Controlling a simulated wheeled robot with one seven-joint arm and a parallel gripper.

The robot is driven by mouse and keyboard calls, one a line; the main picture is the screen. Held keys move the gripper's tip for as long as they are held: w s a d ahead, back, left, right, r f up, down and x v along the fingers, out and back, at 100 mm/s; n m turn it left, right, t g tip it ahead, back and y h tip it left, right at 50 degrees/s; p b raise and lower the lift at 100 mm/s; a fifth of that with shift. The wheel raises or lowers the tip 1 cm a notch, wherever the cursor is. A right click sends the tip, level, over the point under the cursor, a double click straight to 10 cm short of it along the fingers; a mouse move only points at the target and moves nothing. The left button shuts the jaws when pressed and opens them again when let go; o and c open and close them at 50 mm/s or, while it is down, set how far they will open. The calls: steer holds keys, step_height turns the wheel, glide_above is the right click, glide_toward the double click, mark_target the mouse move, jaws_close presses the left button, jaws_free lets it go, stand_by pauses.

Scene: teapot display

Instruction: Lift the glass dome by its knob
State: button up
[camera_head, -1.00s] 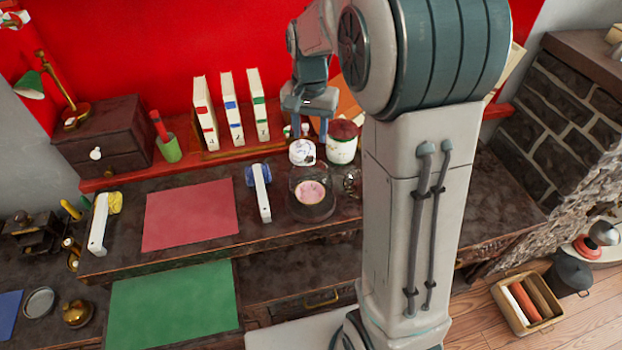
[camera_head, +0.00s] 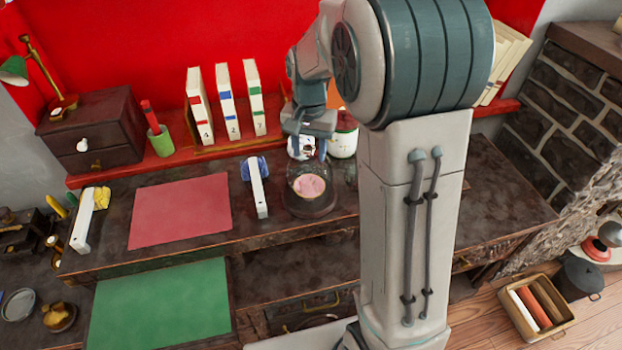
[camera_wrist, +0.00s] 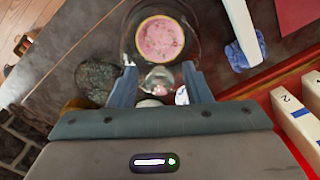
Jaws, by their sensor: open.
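The glass dome (camera_head: 327,195) stands on the dark bench, clear, with a pink round thing (camera_head: 311,187) inside. In the wrist view the dome (camera_wrist: 190,45) is at top centre, over the pink round thing (camera_wrist: 160,40). A clear rounded shape that looks like its knob (camera_wrist: 159,78) shows between my fingers. My gripper (camera_head: 309,155) is open above the dome; in the wrist view my gripper (camera_wrist: 159,72) has a finger on each side of the knob, with gaps visible. In the head view the knob is hard to make out behind the fingers.
A white-handled blue thing (camera_head: 259,187) lies close left of the dome. A red mat (camera_head: 180,210) lies farther left.

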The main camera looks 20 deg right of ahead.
steer(key=shift+s, duration=0.1)
steer(key=c, duration=0.8)
steer(key=shift+s+f, duration=0.1)
steer(key=shift+c, duration=0.5)
steer(key=shift+r+p, duration=0.8)
steer(key=shift+r, duration=0.15)
steer(key=shift+w+r+p, duration=0.2)
steer(key=shift+r+p, duration=2.45)
steer(key=shift+r, duration=1.05)
